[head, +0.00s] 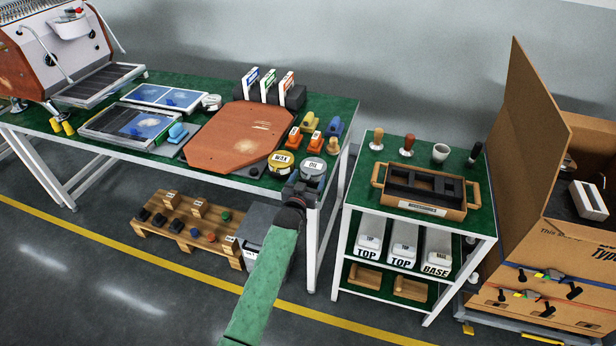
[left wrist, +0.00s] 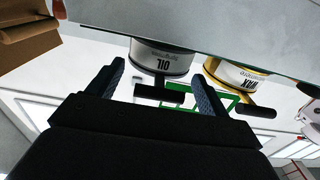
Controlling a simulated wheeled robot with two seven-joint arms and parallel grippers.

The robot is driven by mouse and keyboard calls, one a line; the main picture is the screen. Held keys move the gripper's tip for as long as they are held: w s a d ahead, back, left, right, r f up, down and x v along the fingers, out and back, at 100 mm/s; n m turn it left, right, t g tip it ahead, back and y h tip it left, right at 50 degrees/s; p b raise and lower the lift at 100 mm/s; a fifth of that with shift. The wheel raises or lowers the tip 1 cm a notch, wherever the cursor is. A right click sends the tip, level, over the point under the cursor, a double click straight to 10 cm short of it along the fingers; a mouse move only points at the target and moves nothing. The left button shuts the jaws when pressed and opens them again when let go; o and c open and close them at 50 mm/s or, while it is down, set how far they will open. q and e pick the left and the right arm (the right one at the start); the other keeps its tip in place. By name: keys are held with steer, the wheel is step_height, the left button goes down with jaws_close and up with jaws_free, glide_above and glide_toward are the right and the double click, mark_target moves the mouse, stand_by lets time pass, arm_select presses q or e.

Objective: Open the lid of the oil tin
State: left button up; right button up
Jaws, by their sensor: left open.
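The grey oil tin (head: 313,167) stands at the front right corner of the green-topped bench, its round top labelled OIL and looking shut. In the left wrist view, the oil tin (left wrist: 162,58) appears upside down, with a black bar (left wrist: 158,94) sticking out from it. My left gripper (head: 303,190) is at the bench edge, just in front of the tin and partly covering it. In the wrist view its open fingers (left wrist: 160,78) lie either side of the tin's front and the bar. I cannot tell whether they touch. My right gripper is not in view.
The yellow wax tin (head: 281,162) stands close left of the oil tin and has a similar black bar. Orange and yellow parts (head: 304,134) stand behind. A brown board (head: 238,138) lies to the left. A lower green-topped cart (head: 420,185) stands to the right, across a gap.

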arm_select(q)
steer(key=shift+w+d, duration=0.1)
steer(key=shift+w, duration=0.15)
steer(key=c, duration=1.3)
steer(key=shift+r, duration=0.1)
steer(key=shift+c, duration=0.2)
steer(key=shift+r, duration=0.1)
